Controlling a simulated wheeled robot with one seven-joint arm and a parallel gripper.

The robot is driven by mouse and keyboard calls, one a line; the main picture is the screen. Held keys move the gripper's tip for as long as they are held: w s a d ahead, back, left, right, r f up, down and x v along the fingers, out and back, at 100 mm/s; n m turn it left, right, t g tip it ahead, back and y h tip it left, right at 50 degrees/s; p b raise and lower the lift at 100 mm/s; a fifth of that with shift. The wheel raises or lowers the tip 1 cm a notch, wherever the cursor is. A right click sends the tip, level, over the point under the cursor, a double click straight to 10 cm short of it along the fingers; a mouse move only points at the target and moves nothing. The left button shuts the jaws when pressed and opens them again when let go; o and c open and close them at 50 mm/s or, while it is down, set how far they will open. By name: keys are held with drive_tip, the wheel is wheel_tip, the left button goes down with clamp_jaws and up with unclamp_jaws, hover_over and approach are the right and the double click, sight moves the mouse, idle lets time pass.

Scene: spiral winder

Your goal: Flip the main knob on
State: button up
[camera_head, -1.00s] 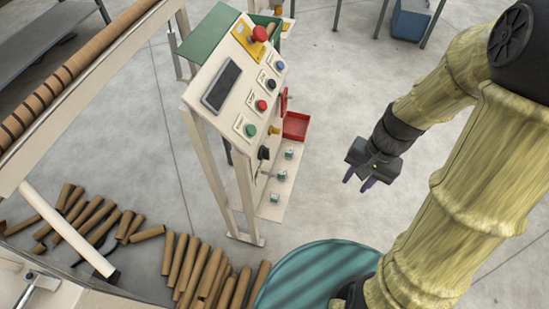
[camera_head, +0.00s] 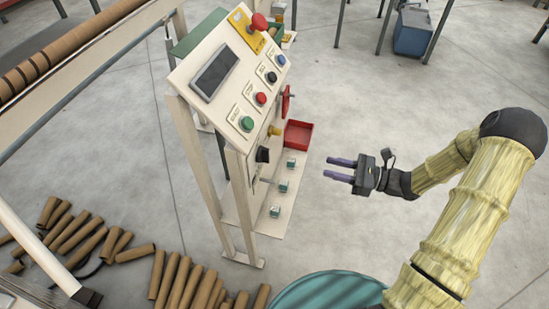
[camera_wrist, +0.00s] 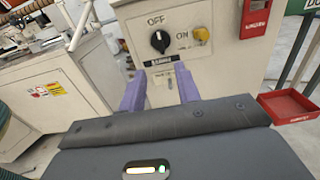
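The main knob (camera_wrist: 160,41) is a round black knob with a pale mark, on the cream front panel between the labels OFF and ON. Its mark seems to point up toward OFF. In the head view the black knob (camera_head: 263,154) sits low on the side of the control stand. My gripper (camera_head: 326,168) is to the right of the stand, level, with its purple fingers pointing left at it. In the wrist view my gripper (camera_wrist: 160,88) is open and empty, its fingers apart just below the knob's image. It is apart from the knob.
A yellow knob (camera_wrist: 202,35) is right of the main knob. A red tray (camera_head: 298,134) sticks out from the stand. Colored buttons and a red emergency button (camera_head: 259,21) are on the sloped top. Cardboard tubes (camera_head: 185,284) lie on the floor. The floor between gripper and stand is clear.

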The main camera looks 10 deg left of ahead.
sight(264, 155)
drive_tip(key=shift+a, duration=0.1)
drive_tip(key=w+a, duration=0.2)
drive_tip(key=a, duration=1.5)
drive_tip(key=shift+w, duration=0.15)
drive_tip(key=shift+c, duration=0.4)
clamp_jaws()
